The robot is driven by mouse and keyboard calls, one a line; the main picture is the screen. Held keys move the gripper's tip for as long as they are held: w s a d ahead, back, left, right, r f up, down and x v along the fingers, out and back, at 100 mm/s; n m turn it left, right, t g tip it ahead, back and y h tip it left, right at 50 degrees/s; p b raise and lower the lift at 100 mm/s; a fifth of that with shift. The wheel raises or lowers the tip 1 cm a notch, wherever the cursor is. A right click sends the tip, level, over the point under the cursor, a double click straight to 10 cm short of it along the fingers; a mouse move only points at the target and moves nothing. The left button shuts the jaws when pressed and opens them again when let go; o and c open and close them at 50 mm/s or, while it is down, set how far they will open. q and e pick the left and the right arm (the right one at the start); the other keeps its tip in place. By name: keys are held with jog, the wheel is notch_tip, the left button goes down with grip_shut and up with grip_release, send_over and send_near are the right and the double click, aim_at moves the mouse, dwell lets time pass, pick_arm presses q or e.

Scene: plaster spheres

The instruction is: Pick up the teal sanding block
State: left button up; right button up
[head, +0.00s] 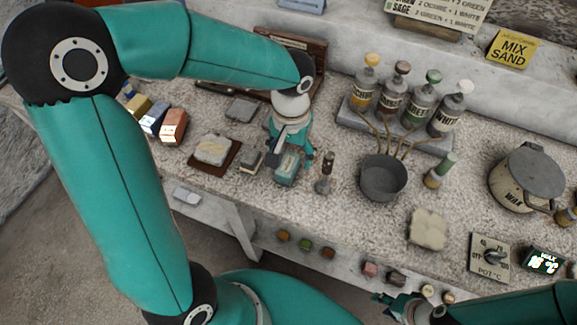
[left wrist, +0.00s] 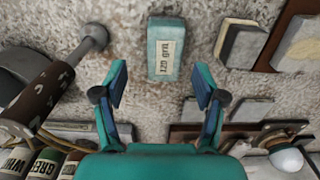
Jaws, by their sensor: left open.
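The teal sanding block (head: 286,171) lies on the speckled bench top, partly under my left gripper in the head view. In the left wrist view the block (left wrist: 165,48) is teal with a pale label reading 120 GRIT. My left gripper (head: 292,157) is open above the bench by the block. In the left wrist view the fingers of my left gripper (left wrist: 161,84) are spread and empty, with the block ahead of the gap, just beyond the fingertips. My right gripper (head: 388,302) is low at the bottom of the head view, and its jaws are unclear.
A grey block with a tan edge (head: 251,161) lies just left of the teal block. An upright dark-handled tool (head: 325,175) stands close on the right, then a grey pot (head: 382,181). Labelled bottles (head: 392,96) stand behind. A plaster piece (head: 213,149) lies further left.

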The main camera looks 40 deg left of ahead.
aim_at(288, 163)
pick_arm(q)
jog(key=f, duration=0.5)
jog(key=shift+s+a, duration=0.2)
jog(key=shift+a, duration=0.05)
jog(key=shift+c, duration=0.4)
jog(key=c, duration=1.2)
jog(key=shift+o, duration=0.2)
jog(key=shift+r, duration=0.1)
notch_tip(288, 163, up, 20)
jog(key=p, duration=0.1)
